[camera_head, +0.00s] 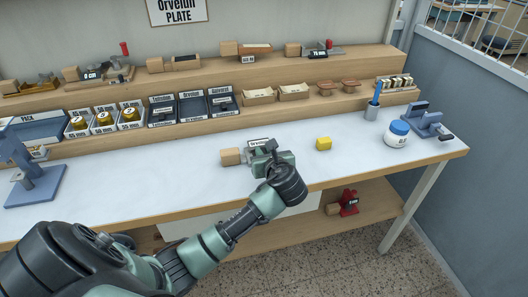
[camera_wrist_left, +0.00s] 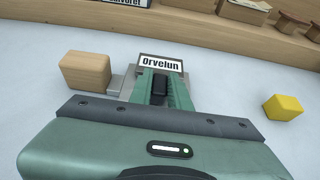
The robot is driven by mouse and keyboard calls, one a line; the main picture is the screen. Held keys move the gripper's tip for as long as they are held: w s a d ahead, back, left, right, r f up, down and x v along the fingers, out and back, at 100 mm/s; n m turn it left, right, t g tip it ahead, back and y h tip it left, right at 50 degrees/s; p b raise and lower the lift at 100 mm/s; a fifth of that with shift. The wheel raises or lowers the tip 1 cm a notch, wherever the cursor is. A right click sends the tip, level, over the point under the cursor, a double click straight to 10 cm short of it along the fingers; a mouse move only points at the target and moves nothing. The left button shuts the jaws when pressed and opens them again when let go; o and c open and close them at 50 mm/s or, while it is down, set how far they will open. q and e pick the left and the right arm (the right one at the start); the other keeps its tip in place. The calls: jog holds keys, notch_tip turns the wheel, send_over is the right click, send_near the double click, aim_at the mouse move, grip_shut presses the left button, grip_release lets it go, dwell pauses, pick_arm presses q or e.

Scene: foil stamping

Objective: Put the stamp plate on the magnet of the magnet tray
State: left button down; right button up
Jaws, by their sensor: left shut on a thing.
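My left gripper (camera_head: 268,160) is shut over the middle of the bench. In the left wrist view its fingers (camera_wrist_left: 160,88) close on a small dark piece, which I take to be part of the stamp plate. A plate-like piece labelled "Orvelun" (camera_wrist_left: 161,63) shows just beyond the fingertips. Beneath and beside the fingers is a grey metal piece (camera_wrist_left: 121,86) next to a wooden block (camera_wrist_left: 85,70), seemingly the magnet tray. The block also shows in the head view (camera_head: 230,157). The fingers hide the magnet and any contact with it. My right gripper is not in view.
A yellow block (camera_head: 323,144) lies right of the gripper. Labelled bins (camera_head: 163,112) line the back shelf.

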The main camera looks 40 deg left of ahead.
pick_arm(q)
jog(key=c, duration=1.3)
grip_release()
jog(key=v, duration=1.2)
